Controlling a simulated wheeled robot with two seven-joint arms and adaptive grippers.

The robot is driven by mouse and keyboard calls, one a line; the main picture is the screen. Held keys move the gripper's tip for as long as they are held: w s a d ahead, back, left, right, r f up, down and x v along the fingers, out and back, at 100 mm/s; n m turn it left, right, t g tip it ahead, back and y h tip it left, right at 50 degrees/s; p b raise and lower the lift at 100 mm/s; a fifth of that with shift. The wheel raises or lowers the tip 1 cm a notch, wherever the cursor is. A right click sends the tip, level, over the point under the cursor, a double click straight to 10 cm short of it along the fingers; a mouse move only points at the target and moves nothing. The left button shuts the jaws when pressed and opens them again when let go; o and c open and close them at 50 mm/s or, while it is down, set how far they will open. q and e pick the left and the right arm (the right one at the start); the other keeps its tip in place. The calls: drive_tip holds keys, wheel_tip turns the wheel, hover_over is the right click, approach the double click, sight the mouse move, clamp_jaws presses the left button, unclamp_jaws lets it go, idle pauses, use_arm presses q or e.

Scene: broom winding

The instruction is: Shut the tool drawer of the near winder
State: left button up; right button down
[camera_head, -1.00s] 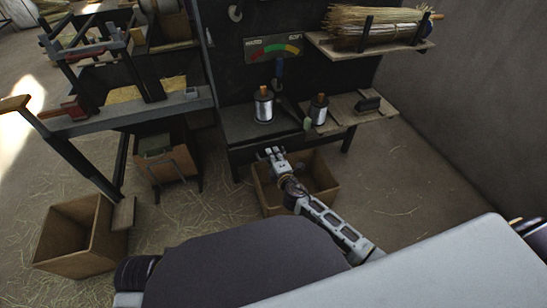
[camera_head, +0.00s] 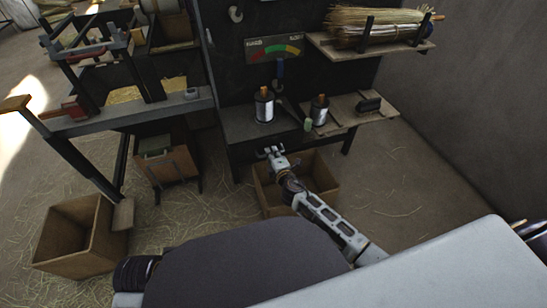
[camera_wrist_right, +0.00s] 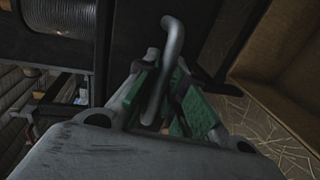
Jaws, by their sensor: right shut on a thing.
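The near winder's dark bench (camera_head: 240,124) stands in the middle of the head view. My right gripper (camera_head: 270,152) is at the front of this bench, just below its top edge. In the right wrist view, its green-padded fingers (camera_wrist_right: 170,100) are closed around a bent grey bar handle (camera_wrist_right: 172,38). The handle stands out from a dark front, which appears to be the tool drawer. The gripper and arm cover much of this front, so I cannot tell how far the drawer stands out. My left gripper is not in view.
An open box (camera_head: 325,172) is on the floor beneath my right arm. Another open box (camera_head: 68,238) lies at the left. A shelf (camera_head: 375,45) holds straw. Floor at the right is clear.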

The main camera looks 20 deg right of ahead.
drive_tip(key=shift+w+r, duration=0.1)
drive_tip(key=shift+w, duration=0.05)
drive_tip(key=c, duration=1.9)
unclamp_jaws()
drive_tip(key=o, duration=0.4)
drive_tip(key=shift+w, duration=0.15)
drive_tip(key=shift+s, duration=0.2)
drive_tip(key=shift+s, duration=0.15)
drive_tip(key=shift+v, duration=5.65)
